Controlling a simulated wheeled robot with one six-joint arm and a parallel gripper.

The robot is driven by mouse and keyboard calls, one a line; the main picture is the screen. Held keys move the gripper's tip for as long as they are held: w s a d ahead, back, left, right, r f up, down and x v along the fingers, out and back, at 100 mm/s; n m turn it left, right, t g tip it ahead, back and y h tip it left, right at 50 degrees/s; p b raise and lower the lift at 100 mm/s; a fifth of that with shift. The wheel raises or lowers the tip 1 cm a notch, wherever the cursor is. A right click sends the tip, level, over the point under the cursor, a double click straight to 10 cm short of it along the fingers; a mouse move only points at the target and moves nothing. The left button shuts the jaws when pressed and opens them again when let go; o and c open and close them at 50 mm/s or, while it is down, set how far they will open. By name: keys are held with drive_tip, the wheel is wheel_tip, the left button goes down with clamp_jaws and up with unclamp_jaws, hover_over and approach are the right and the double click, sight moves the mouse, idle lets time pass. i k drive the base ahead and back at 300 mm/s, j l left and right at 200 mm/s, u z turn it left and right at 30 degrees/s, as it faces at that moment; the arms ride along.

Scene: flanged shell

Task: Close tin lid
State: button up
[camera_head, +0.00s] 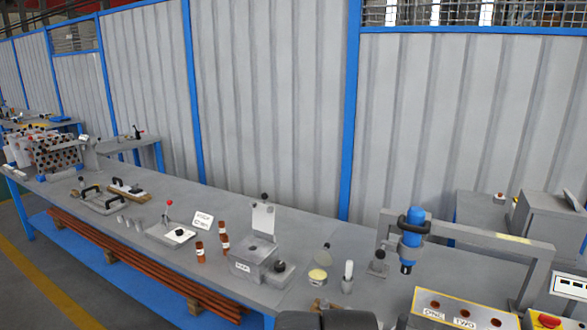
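A small round tin (317,277) with a pale yellow top or filling stands on the long grey bench, right of the middle. A round grey disc (325,255), which looks like its lid, stands raised at a steep tilt just behind the tin. The tin looks open, but I cannot make out a hinge at this size. My gripper's fingers do not show. A dark grey rounded part of my own arm shows at the bottom edge, in front of the tin and apart from it.
A white-topped upright bottle (348,272) stands close right of the tin, and a grey block with a knob (279,273) close left. A blue tool on a grey frame (411,240) and a yellow-edged panel (465,308) are further right. Brown cylinders (200,252) stand left.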

sight(321, 256)
drive_tip(key=i+l+u, duration=0.1)
drive_tip(key=i, duration=0.4)
drive_tip(key=i+l+u, duration=0.1)
drive_tip(key=i+l, duration=0.3)
drive_tip(key=i, duration=0.05)
